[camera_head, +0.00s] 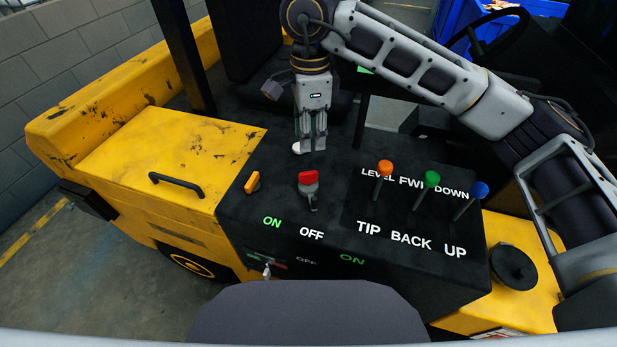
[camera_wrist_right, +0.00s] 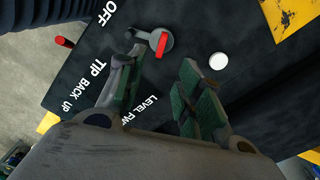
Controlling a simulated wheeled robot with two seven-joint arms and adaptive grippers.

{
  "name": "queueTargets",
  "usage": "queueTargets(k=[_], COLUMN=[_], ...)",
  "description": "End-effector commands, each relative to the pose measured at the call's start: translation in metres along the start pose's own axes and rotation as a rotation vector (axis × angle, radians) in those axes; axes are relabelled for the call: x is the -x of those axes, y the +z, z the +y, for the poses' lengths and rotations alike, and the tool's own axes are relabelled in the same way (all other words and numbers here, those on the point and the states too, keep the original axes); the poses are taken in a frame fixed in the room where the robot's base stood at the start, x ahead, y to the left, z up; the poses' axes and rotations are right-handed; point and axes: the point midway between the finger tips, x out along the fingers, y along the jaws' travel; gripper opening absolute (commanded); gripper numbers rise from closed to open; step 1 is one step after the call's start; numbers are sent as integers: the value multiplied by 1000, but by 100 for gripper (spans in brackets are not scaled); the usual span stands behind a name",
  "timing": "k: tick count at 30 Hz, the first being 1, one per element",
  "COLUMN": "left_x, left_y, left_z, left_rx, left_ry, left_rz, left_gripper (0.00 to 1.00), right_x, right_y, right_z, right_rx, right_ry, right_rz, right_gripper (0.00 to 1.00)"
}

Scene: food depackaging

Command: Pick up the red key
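The red key (camera_head: 308,177) sits in a grey round switch on the black console, beside the ON and OFF labels. In the right wrist view the red key (camera_wrist_right: 162,46) shows just beyond the fingertips, nearer the left finger. My right gripper (camera_head: 311,148) points down over the console, behind the key in the head view and apart from it. In the wrist view my right gripper (camera_wrist_right: 160,78) has its fingers spread with nothing between them. My left gripper is in neither view.
Orange (camera_head: 385,167), green (camera_head: 432,178) and blue (camera_head: 480,189) lever knobs stand right of the key. A yellow-orange switch (camera_head: 252,182) is to its left. A white round button (camera_wrist_right: 218,61) is close to my right gripper. Console space between key and gripper is clear.

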Motion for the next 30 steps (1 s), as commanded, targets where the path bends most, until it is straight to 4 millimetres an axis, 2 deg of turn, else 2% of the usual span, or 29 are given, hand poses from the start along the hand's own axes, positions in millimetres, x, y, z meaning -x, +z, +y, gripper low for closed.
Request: queueTargets(k=[18, 23, 30], left_x=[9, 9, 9], left_y=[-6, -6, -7], left_z=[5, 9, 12], left_rx=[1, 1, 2], left_ry=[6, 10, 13], left_rz=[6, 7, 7], left_gripper=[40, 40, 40], right_x=[-72, -81, -82], right_y=[0, 0, 0], right_z=[0, 0, 0], right_rx=[0, 0, 0], right_ry=[2, 0, 0], right_rz=[0, -1, -1], right_gripper=[36, 36, 36])
